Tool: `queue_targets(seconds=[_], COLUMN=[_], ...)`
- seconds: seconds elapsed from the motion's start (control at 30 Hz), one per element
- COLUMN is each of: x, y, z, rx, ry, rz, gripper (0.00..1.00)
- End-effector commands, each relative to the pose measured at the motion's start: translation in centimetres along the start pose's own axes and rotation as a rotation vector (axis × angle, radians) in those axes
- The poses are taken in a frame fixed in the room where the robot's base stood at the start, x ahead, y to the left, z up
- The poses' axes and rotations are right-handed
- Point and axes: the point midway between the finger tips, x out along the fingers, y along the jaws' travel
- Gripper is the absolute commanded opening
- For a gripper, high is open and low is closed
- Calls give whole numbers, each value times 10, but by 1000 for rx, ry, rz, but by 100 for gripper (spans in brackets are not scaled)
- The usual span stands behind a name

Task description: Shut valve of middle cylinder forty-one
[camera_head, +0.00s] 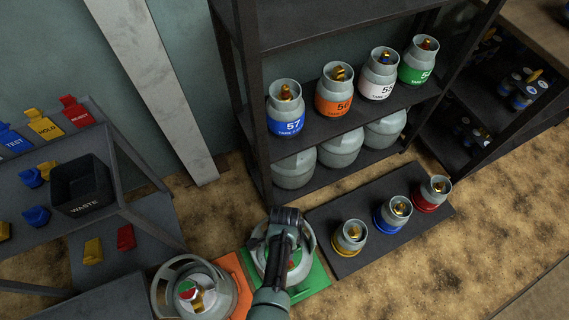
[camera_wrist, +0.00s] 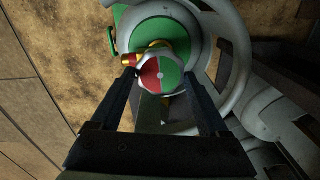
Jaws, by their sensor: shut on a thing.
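A grey gas cylinder with a green collar (camera_wrist: 185,22) stands under my gripper. Its round valve knob (camera_wrist: 162,62), part red and part green, sits between my fingertips in the wrist view. My gripper (camera_wrist: 160,78) is shut on this knob from both sides. In the head view my gripper (camera_head: 284,230) covers much of the cylinder (camera_head: 258,262), which stands on a green mat (camera_head: 316,281). Its number is not readable. A second grey cylinder (camera_head: 222,288) with a red and green knob stands to the left on an orange mat (camera_head: 238,276).
Three small cylinders, yellow-banded (camera_head: 346,243), blue-banded (camera_head: 388,217) and red-banded (camera_head: 428,196), stand on a dark board (camera_head: 330,215). A dark shelf (camera_head: 335,140) with labelled cylinders rises behind. A rack with a waste bin (camera_head: 82,190) is at left. The cylinder's guard ring (camera_wrist: 243,60) lies close right of my fingers.

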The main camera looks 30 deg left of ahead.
Motion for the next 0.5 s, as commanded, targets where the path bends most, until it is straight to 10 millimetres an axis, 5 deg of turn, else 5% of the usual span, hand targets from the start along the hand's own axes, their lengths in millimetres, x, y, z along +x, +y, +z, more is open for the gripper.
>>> queue_targets(seconds=[0.07, 0.1, 0.2, 0.5], x=[0, 0, 0, -4], y=[1, 1, 1, 0], z=[1, 1, 1, 0], rx=[-1, -1, -2, -2], ry=[-3, -3, -2, -1], rz=[3, 3, 2, 0], gripper=[23, 84, 100, 100])
